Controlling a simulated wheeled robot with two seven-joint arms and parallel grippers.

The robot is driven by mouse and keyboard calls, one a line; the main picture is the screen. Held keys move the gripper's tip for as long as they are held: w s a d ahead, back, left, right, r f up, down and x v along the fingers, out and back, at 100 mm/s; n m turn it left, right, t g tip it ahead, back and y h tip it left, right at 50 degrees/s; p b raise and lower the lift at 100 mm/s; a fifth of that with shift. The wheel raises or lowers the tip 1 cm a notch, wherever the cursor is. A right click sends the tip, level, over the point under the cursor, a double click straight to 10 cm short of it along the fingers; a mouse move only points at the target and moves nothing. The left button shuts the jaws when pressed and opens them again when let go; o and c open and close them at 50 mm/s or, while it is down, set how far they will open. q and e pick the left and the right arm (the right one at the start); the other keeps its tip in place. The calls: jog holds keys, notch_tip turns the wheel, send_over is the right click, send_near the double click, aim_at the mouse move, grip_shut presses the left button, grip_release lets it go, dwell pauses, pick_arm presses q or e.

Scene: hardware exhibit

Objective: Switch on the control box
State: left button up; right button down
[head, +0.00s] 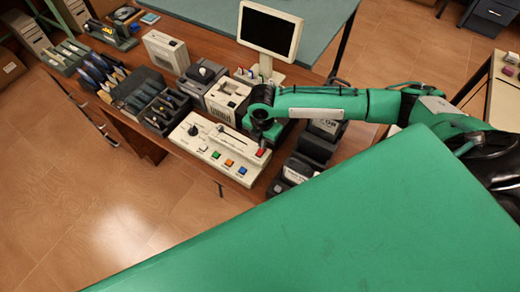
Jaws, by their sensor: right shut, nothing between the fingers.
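The control box (219,153) is a low, pale panel at the front edge of the wooden table. It has a black knob at its left, a slider line, and a front row of green, white, orange and blue buttons. A red button or switch (261,152) sits at its right end. My right gripper (262,141) points down close to this red part, at the right end of the box. Its fingers are shut and look empty. I cannot tell whether they touch the box. My left gripper is not in view.
A monitor (269,31) stands behind the box. Dark boxes (319,143) stand to the right under my arm. Tiled floor (90,210) is free in front of the table.

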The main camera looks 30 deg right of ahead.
jog(key=shift+f+b, duration=0.35)
jog(key=shift+f, duration=0.65)
dwell(0.4)
notch_tip(320, 180, up, 7)
jog(key=p, duration=0.7)
jog(key=shift+r+p, duration=0.1)
jog(key=shift+p, duration=0.2)
dwell(0.4)
